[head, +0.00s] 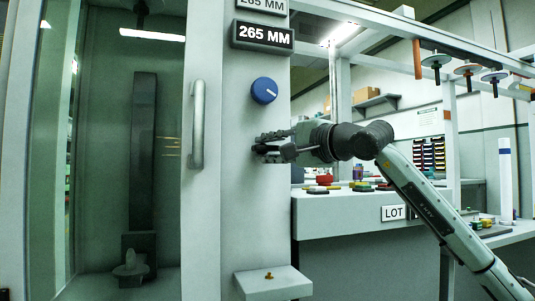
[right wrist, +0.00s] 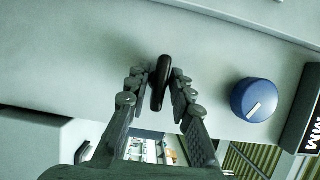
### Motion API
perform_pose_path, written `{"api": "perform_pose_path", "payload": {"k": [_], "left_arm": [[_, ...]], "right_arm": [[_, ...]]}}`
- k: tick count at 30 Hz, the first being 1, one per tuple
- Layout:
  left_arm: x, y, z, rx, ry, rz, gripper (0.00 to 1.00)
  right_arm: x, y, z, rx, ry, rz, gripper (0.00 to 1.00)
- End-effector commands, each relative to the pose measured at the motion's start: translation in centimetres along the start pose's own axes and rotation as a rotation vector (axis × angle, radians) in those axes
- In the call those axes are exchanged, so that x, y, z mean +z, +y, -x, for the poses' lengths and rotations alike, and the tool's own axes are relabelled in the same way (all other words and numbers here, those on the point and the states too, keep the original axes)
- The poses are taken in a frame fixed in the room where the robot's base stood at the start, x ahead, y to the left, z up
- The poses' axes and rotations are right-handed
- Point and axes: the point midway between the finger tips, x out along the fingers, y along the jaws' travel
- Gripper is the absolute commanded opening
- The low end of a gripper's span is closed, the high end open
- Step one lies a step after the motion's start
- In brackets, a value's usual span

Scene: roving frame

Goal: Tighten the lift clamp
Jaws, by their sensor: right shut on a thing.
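The lift clamp is a small dark lever (right wrist: 160,82) on the pale front panel (head: 238,210). In the right wrist view it stands between my right gripper's fingertips. In the head view the fingers hide most of the lever. The knob has a white pointer line and also shows in the right wrist view (right wrist: 254,100), to the right of the fingers. My left gripper is not in view.
A sign reading 265 MM (head: 262,38) is above the knob. A vertical grip bar (head: 198,124) stands out left of my gripper. A small ledge (head: 272,284) juts out below. A bench with colored parts (head: 345,188) lies behind my right arm.

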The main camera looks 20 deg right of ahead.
Motion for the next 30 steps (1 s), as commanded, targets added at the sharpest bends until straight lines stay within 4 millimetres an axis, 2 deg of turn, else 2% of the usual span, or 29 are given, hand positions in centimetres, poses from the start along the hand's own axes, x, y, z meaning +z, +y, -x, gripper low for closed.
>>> {"api": "perform_pose_path", "payload": {"k": [14, 15, 16, 26, 30], "left_arm": [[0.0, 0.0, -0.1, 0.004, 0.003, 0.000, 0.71], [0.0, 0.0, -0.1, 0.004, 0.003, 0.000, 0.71], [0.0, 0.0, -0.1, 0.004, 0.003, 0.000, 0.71], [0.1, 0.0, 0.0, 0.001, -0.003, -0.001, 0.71], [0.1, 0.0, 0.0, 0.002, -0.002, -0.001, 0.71]], "right_arm": [[-0.1, 0.0, 0.0, -0.005, 0.001, -0.012, 0.00], [-0.1, 0.0, 0.0, -0.005, 0.001, -0.012, 0.27], [-0.1, 0.0, 0.0, -0.005, 0.001, -0.012, 0.31], [-0.1, 0.0, 0.2, -0.005, 0.001, -0.011, 0.32], [-0.2, 0.0, 1.6, -0.005, 0.003, -0.011, 0.32]]}}
